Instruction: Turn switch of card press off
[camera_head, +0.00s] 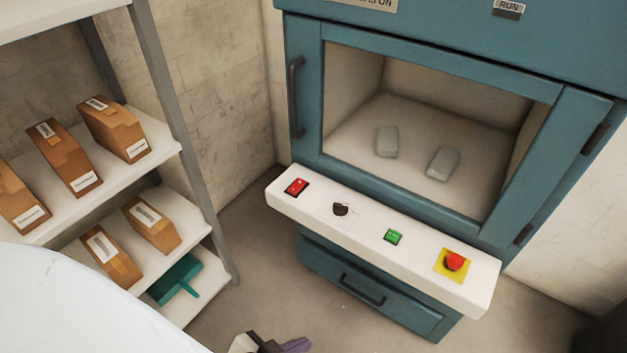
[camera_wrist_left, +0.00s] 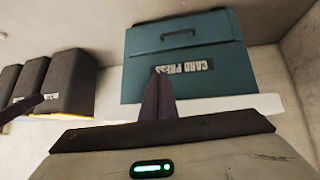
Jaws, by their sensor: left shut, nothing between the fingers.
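The teal machine (camera_head: 305,105) stands at the right of the head view with a glass-fronted chamber. Its white control panel (camera_head: 369,231) carries a red rocker switch (camera_head: 296,187), a black knob (camera_head: 340,209), a green button (camera_head: 393,237) and a red mushroom button (camera_head: 456,261) on a yellow plate. In the wrist view a teal front (camera_wrist_left: 225,60) bears an upside-down CARD PRESS label. My left gripper (camera_head: 296,345) is at the bottom edge, apart from the panel and below it. Its purple fingers are closed and empty in the wrist view (camera_wrist_left: 158,85). My right gripper is out of view.
A shelf rack (camera_head: 165,95) at the left holds several brown boxes (camera_head: 112,130) and a teal dustpan-like item (camera_head: 176,279). A dark drawer handle (camera_head: 362,289) sits below the panel. Bare floor (camera_head: 250,260) lies between rack and machine. Two pale blocks (camera_head: 443,163) rest inside the chamber.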

